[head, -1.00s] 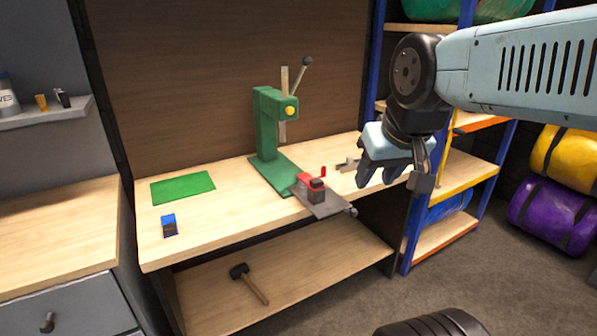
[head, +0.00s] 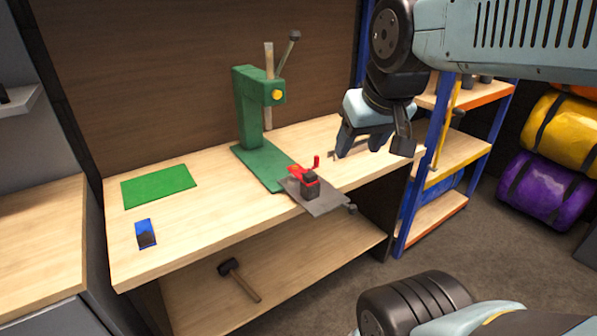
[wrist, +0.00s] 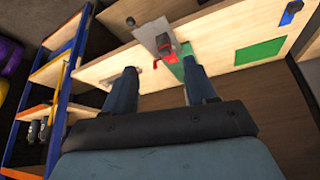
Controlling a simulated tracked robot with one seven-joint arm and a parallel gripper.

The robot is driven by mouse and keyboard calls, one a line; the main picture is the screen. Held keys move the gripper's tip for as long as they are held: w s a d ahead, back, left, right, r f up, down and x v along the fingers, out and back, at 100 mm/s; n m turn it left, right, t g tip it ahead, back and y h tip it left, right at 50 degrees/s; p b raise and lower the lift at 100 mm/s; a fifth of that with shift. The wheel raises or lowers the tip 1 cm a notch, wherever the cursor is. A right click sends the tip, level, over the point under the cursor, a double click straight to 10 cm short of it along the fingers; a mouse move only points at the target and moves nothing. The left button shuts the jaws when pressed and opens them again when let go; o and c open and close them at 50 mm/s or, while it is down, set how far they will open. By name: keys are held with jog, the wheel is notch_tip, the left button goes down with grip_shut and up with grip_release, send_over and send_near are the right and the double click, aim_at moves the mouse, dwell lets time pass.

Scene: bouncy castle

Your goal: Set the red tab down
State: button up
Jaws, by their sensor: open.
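A small red piece (head: 300,172), which I take for the red tab, is at a dark block (head: 310,187) on the grey plate (head: 325,206) at the foot of the green press (head: 262,170). A short upright red handle (head: 316,161) stands beside it. Whether the red piece lies loose or is clamped, I cannot tell. My gripper (head: 376,146) is open and empty, above and to the right of the plate. In the wrist view, red (wrist: 168,57) shows beyond and between the spread fingers (wrist: 160,70), apart from them.
A green mat (head: 158,187) and a blue piece with a dark patch (head: 146,233) lie on the left of the workbench (head: 215,222). A mallet (head: 238,279) lies on the lower shelf. A blue-framed rack (head: 440,190) stands right of the bench. Bare bench top lies between mat and press.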

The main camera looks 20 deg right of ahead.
jog(key=shift+o, duration=0.5)
jog(key=shift+w+f+n, duration=0.15)
jog(key=shift+w+n, duration=0.2)
jog(key=shift+n, duration=0.05)
jog(key=n+g+h, duration=0.3)
jog(key=n+h, duration=0.6)
jog(key=n, duration=1.2)
send_over(310, 174)
jog(key=s+a, duration=0.3)
jog(key=a, duration=0.7)
notch_tip(310, 174, down, 14)
jog(key=x, duration=1.3)
jog(key=shift+w+f, duration=0.1)
jog(key=shift+f, duration=0.35)
jog(key=shift+c, duration=0.2)
jog(key=c, duration=1.1)
jog(key=shift+r, duration=0.1)
